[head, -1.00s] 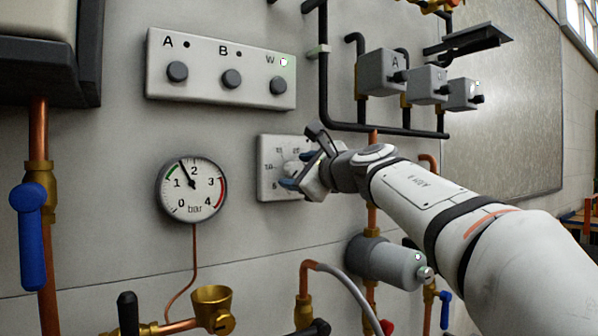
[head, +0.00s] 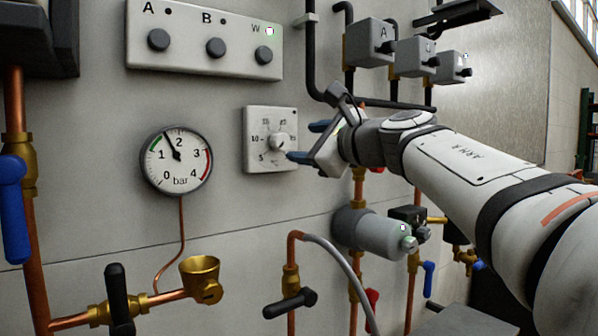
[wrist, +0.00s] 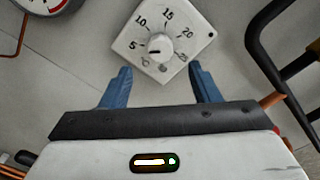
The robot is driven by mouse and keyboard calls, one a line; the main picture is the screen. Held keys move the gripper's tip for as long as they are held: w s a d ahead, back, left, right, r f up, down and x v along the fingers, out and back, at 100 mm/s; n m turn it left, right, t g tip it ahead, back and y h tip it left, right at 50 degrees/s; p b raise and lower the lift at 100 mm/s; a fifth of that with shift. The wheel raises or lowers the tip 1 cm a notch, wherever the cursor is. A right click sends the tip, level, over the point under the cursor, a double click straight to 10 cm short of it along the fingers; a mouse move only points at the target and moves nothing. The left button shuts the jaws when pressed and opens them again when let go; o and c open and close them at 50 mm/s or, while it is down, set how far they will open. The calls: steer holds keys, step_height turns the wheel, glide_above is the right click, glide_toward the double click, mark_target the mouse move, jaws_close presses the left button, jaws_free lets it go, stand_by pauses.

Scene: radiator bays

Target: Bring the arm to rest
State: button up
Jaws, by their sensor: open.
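My gripper (head: 306,142) is in the middle of the head view, at the end of my arm. Its two blue fingers are apart with nothing between them. It is just right of the thermostat dial plate (head: 270,140), a white square with a round knob (head: 279,141) and a printed scale. In the wrist view the open fingers of my gripper (wrist: 160,80) point toward the plate (wrist: 128,42), and the knob (wrist: 158,47) lies ahead between them. A gap shows between the fingers and the knob.
A pressure gauge (head: 176,160) hangs left of the plate, its needle between 1 and 2. A panel (head: 188,60) with three knobs is above, its W light green. Black pipes (head: 312,60) and grey boxes (head: 368,43) are upper right. A grey cylinder (head: 365,231) is below my arm.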

steer(key=w+d+r+m+t+h+p, duration=0.1)
steer(key=d+r+m+t+h+p, duration=0.25)
steer(key=m, duration=0.55)
steer(key=d+m+h+p, duration=0.35)
steer(key=m+p, duration=0.25)
steer(key=m, duration=0.3)
steer(key=s+d+f+m+g+h+p, duration=0.4)
steer(key=d+f+m+h+p, duration=0.3)
steer(key=m, duration=1)
steer(key=s+a+f+m+g+y+p, duration=0.1)
steer(key=s+f+m+g+p, duration=0.3)
steer(key=s+f+m, duration=0.4)
steer(key=s+a+f+m+g+y+p, duration=0.1)
steer(key=s+f+m+g+p, duration=0.4)
steer(key=s, duration=0.8)
step_height(320, 180, down, 4)
steer(key=m+g+y, duration=0.1)
steer(key=m+g, duration=0.1)
steer(key=m, duration=0.2)
steer(key=shift+s+a+f+y+p, duration=0.2)
steer(key=shift+a+y+p, duration=0.1)
steer(key=shift+y, duration=0.1)
steer(key=shift+r+g, duration=0.1)
steer(key=shift+g, duration=0.15)
steer(key=shift+c, duration=0.6)
